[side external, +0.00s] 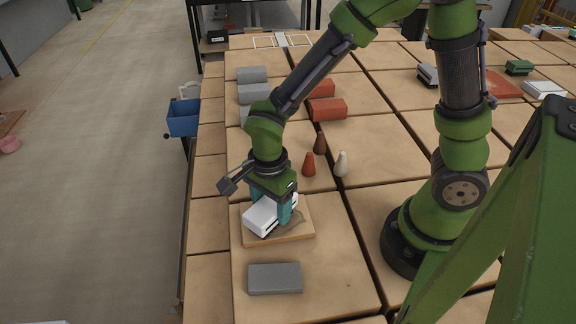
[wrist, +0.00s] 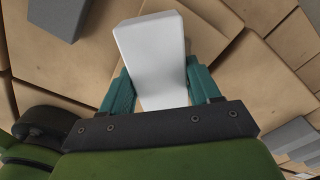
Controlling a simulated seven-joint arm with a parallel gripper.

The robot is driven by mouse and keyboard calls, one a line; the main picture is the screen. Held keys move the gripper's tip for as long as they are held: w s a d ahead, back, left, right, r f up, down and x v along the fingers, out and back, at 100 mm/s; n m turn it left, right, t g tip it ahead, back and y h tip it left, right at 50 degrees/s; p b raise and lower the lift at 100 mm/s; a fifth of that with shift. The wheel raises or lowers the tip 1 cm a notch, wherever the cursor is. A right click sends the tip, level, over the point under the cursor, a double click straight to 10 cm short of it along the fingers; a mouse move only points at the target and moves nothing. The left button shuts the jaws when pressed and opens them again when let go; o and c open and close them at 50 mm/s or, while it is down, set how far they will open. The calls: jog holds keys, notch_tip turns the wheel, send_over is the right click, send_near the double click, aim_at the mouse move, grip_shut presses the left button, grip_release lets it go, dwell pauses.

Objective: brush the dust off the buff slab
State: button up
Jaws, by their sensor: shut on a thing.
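The buff slab (side external: 303,234) lies flat on the tan table tiles in the side view. A darker grey-brown patch, which looks like dust, shows on its right part. My gripper (side external: 272,208) points down over the slab, its teal fingers shut on a white brush (side external: 261,217). The brush is a white block with a dark underside, held tilted at the slab's surface. I cannot tell if it touches. In the wrist view the brush's white back (wrist: 152,55) sits between both fingers of my gripper (wrist: 160,88) and hides part of the slab.
A grey brick (side external: 275,278) lies just in front of the slab. Brown (side external: 320,143), red (side external: 309,165) and cream (side external: 342,164) cones stand behind it. Grey bricks (side external: 252,75) and red bricks (side external: 327,109) lie farther back. A blue bin (side external: 184,118) is beyond the left edge.

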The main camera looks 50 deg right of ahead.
jog(key=shift+s+d, duration=2.35)
jog(key=shift+d, duration=0.2)
notch_tip(320, 180, up, 8)
